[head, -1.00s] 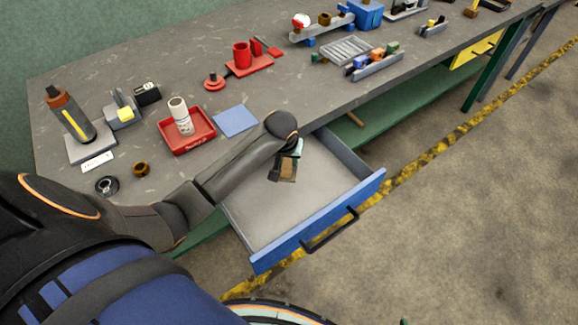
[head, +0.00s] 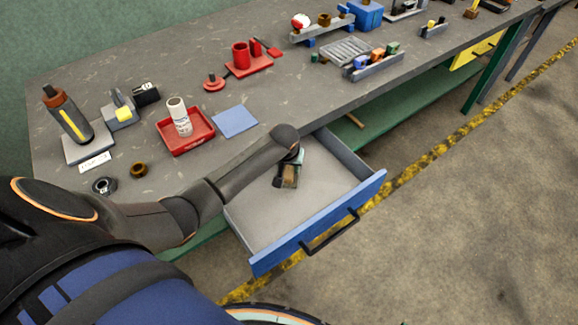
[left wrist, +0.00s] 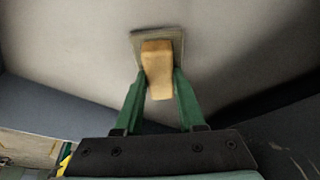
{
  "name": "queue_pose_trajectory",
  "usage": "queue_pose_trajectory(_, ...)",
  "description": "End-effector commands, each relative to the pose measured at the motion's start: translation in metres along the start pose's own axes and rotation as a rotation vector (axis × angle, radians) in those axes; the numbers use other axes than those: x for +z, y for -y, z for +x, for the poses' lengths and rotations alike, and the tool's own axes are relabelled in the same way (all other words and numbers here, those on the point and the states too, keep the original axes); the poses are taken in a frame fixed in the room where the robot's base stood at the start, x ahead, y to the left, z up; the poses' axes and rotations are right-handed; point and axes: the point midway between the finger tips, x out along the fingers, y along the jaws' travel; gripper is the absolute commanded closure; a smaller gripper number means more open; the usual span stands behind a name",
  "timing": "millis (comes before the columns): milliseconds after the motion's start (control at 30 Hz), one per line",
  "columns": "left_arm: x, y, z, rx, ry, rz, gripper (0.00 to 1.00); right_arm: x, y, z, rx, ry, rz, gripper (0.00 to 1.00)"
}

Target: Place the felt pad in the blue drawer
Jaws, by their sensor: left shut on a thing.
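The blue drawer (head: 318,240) is pulled out from under the bench, with a blue front, a black handle and a bare light grey floor. My left gripper (head: 290,168) is over the inside of the drawer. In the left wrist view its green fingers (left wrist: 160,82) are shut on the wooden grip of the felt pad (left wrist: 157,68), which has a flat greyish base. The pad also shows in the head view (head: 286,180), partly hidden by the gripper. I cannot tell whether its base touches the drawer floor. My right gripper is not in view.
On the bench (head: 300,92) are a red tray (head: 200,143) with a white bottle, a flat blue square (head: 235,121), a red stand (head: 245,65) and several tools at the left. The drawer's walls surround my gripper. Its floor is otherwise clear.

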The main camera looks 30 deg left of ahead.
Motion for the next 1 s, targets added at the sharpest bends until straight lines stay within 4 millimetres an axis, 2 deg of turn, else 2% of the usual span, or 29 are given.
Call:
queue_pose_trajectory(33,0.001,0.0,0.002,0.0,0.0,0.0,1.0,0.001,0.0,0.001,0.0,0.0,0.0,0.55)
queue_pose_trajectory(67,0.001,0.0,0.001,0.0,0.001,0.0,0.58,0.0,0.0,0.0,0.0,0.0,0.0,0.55)
queue_pose_trajectory(300,0.001,0.0,0.001,0.0,0.001,0.0,0.31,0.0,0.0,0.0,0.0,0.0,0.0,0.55)
queue_pose_trajectory(533,0.001,0.0,0.001,0.0,0.001,0.0,0.31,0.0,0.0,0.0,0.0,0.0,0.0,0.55)
queue_pose_trajectory(667,-0.001,0.0,-0.006,0.0,0.0,0.0,0.31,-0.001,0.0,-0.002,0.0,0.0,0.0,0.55)
queue_pose_trajectory(767,-0.001,0.0,-0.018,0.001,-0.001,0.0,0.31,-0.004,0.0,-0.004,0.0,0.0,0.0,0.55)
queue_pose_trajectory(1000,-0.002,0.0,-0.064,0.001,-0.002,0.001,0.31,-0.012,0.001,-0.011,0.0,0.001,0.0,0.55)
